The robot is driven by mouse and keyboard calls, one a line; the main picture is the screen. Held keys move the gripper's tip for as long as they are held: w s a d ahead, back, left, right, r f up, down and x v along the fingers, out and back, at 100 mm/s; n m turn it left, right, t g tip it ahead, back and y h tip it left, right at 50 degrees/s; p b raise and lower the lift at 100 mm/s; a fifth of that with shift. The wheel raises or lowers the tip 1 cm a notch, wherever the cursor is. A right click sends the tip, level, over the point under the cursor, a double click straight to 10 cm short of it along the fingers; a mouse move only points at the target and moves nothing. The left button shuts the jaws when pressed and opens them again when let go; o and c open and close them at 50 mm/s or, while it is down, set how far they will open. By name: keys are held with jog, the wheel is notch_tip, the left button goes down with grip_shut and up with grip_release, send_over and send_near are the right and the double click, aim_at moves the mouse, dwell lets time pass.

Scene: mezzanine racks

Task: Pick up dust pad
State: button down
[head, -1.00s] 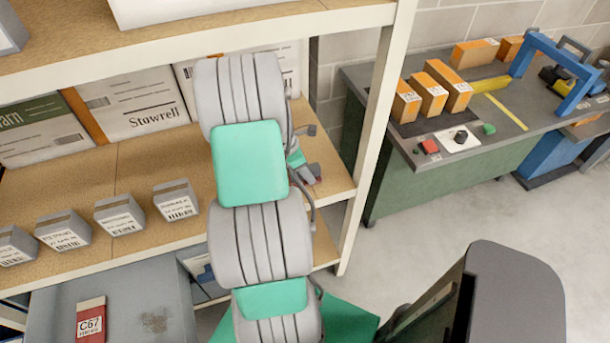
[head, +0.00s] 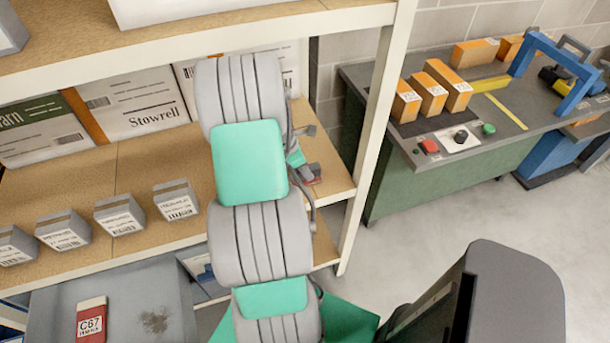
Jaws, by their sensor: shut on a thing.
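My gripper (head: 308,172) shows only in part at the right end of the middle shelf, beside my grey and green arm, which hides much of it. It is shut on a small dark reddish thing (head: 315,181), which appears to be the dust pad. Most of this thing is hidden or too small to make out. I cannot tell whether it touches the shelf board.
The middle shelf (head: 80,195) holds several grey labelled boxes and large white cartons (head: 140,95). A rack post (head: 375,130) stands close right of my gripper. Below left, a grey surface (head: 60,300) bears a red C67 card (head: 91,320) and a dark smudge (head: 155,322). A workbench (head: 440,165) stands right.

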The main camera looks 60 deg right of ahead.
notch_tip(320, 180, up, 3)
jog(key=shift+d+r+b, duration=0.1)
jog(key=shift+b, duration=0.3)
jog(key=a+r, duration=1)
jog(key=a, duration=0.4)
jog(key=shift+s+a, duration=0.15)
jog(key=shift+s, duration=0.25)
jog(key=c, duration=1.7)
grip_release()
jog(key=shift+c, duration=0.2)
jog(key=shift+w, duration=0.1)
grip_shut()
